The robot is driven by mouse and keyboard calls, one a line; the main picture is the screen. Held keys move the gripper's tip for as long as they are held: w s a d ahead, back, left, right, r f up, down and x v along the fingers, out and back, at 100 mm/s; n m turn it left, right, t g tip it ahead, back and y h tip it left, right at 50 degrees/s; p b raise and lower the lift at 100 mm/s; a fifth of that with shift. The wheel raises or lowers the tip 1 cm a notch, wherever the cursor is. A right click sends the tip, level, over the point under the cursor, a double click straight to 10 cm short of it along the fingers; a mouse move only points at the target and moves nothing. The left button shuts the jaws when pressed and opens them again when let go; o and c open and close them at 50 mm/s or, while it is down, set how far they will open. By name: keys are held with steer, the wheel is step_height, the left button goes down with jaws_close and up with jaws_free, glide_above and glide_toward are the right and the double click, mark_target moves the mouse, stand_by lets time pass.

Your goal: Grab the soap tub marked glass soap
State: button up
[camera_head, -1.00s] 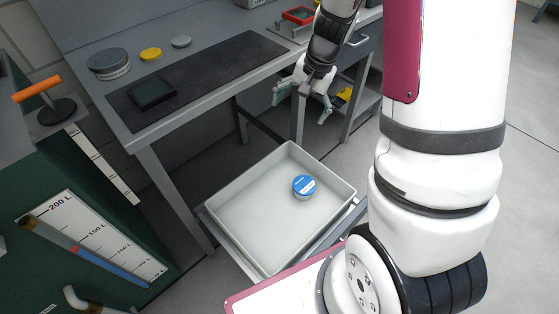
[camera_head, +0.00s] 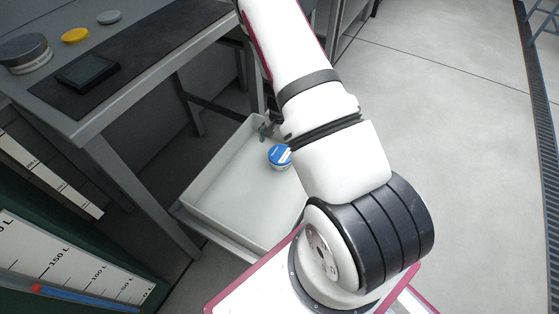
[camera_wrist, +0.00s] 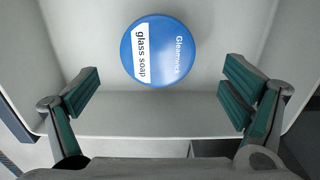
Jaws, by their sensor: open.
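In the head view my arm hides most of the gripper; only a finger (camera_head: 265,131) shows beside the tub.
The pale tray (camera_head: 225,205) is otherwise empty, and its walls stand close around the fingers. A grey bench (camera_head: 90,125) to the left holds a dark scale (camera_head: 88,72), a grey tin (camera_head: 25,54) and a yellow tub (camera_head: 75,35). Open floor (camera_head: 450,130) lies right.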

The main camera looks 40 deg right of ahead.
mark_target(280, 154)
step_height(280, 154, down, 8)
steer(key=b, duration=0.3)
steer(key=shift+s+f, duration=0.15)
steer(key=shift+c, duration=0.3)
steer(key=c, duration=1.4)
